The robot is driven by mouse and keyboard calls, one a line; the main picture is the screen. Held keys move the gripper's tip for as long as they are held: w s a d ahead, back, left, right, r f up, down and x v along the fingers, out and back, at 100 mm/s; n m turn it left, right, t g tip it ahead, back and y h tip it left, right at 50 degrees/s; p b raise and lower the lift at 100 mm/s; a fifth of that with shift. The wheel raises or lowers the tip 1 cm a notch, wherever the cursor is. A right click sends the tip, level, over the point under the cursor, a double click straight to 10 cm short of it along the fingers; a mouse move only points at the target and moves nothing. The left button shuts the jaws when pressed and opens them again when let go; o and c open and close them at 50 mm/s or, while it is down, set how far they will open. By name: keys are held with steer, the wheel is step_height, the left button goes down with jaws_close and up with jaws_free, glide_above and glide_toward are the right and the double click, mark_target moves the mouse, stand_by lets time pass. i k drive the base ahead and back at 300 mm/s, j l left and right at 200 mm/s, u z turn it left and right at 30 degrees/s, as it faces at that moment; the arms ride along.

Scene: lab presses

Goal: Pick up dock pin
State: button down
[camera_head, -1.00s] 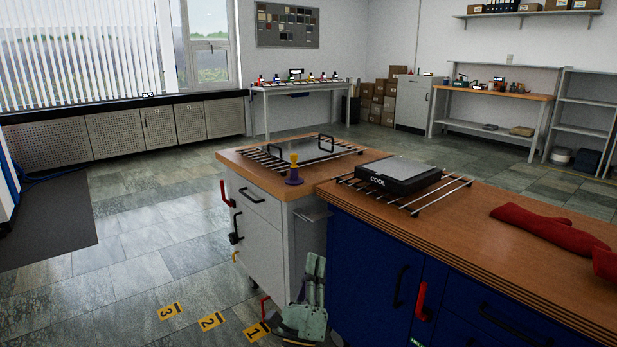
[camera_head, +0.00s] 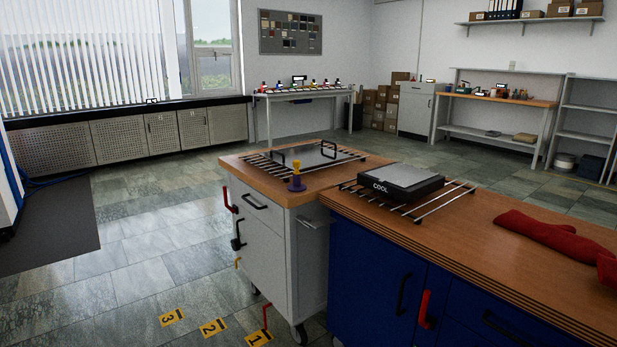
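No object in view is labelled as the dock pin. A small peg (camera_head: 297,179) with a yellow top and a purple flanged base stands upright on the near corner of the white cart's wooden top (camera_head: 263,188). A thin red upright rod (camera_head: 265,316) shows low beside the cart, near the floor plate marked 1. I cannot tell which of these is the dock pin. My gripper is not in view.
A wire rack with a handled tray (camera_head: 315,154) is on the cart. The blue cabinet (camera_head: 375,270) adjoins it, bearing a block marked COOL (camera_head: 400,181) and red mitts (camera_head: 550,234). Yellow floor plates (camera_head: 213,327) lie left of the cart.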

mark_target(296, 163)
steer(key=i+j+u, duration=0.65)
steer(key=i, duration=0.25)
steer(key=i+j+u, duration=0.3)
steer(key=i, duration=0.25)
steer(key=i+u, duration=0.3)
steer(key=i, duration=0.2)
steer(key=i+z, duration=0.1)
steer(key=i, duration=0.6)
steer(key=i+j+z, duration=0.1)
steer(key=i, duration=0.65)
steer(key=i+j+z, duration=0.1)
steer(key=i+z, duration=0.2)
steer(key=z, duration=0.15)
steer(key=i+j+z, duration=0.2)
steer(key=z, duration=0.25)
steer(key=i+j+z, duration=0.55)
steer(key=j+z, duration=0.15)
steer(key=z, duration=0.2)
steer(key=i+j+z, duration=0.1)
steer(key=j+z, duration=0.7)
steer(key=j, duration=0.15)
steer(key=j+z, duration=0.35)
steer(key=j, duration=0.15)
steer(key=j+z, duration=0.35)
steer(key=j, duration=0.15)
